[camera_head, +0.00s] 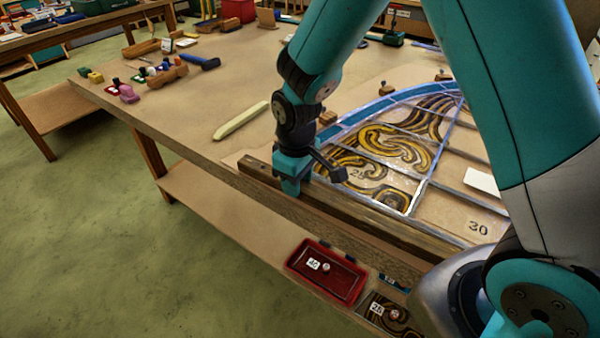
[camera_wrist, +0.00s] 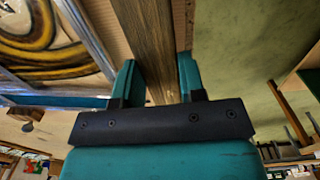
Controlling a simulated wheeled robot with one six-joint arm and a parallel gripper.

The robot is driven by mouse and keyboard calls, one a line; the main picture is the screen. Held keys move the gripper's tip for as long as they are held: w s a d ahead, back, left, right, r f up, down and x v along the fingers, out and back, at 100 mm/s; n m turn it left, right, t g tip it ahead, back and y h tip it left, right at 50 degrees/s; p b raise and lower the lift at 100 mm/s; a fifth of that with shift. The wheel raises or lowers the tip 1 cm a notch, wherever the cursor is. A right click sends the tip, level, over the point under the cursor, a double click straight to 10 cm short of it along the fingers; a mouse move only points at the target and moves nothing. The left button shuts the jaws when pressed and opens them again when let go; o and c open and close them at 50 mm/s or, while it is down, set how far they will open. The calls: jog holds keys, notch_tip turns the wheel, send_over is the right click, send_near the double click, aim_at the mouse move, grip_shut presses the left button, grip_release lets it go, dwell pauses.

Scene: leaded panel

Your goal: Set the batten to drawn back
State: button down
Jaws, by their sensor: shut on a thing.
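The batten (camera_head: 375,215) is a long dark wooden strip along the near edge of the bench, beside the leaded panel (camera_head: 395,150). My gripper (camera_head: 290,185) is shut on the batten near its left end. In the wrist view the batten (camera_wrist: 147,35) runs between the two teal fingers of my gripper (camera_wrist: 157,80). The panel (camera_wrist: 45,45), with yellow-brown swirled glass and lead lines, lies to the left of the batten there. My arm hides part of the panel's right side in the head view.
A pale strip-like tool (camera_head: 241,121) lies left of my gripper. A red tray (camera_head: 327,270) and a swirled glass piece (camera_head: 390,313) sit on the lower shelf. Green floor (camera_head: 130,240) is open at left.

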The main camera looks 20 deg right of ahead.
jog(key=shift+s+a, duration=0.3)
jog(key=shift+a, duration=0.25)
jog(key=c, duration=0.7)
grip_release()
notch_tip(320, 180, up, 18)
jog(key=shift+f+b, duration=0.25)
jog(key=shift+b, duration=0.05)
jog(key=shift+s, duration=0.15)
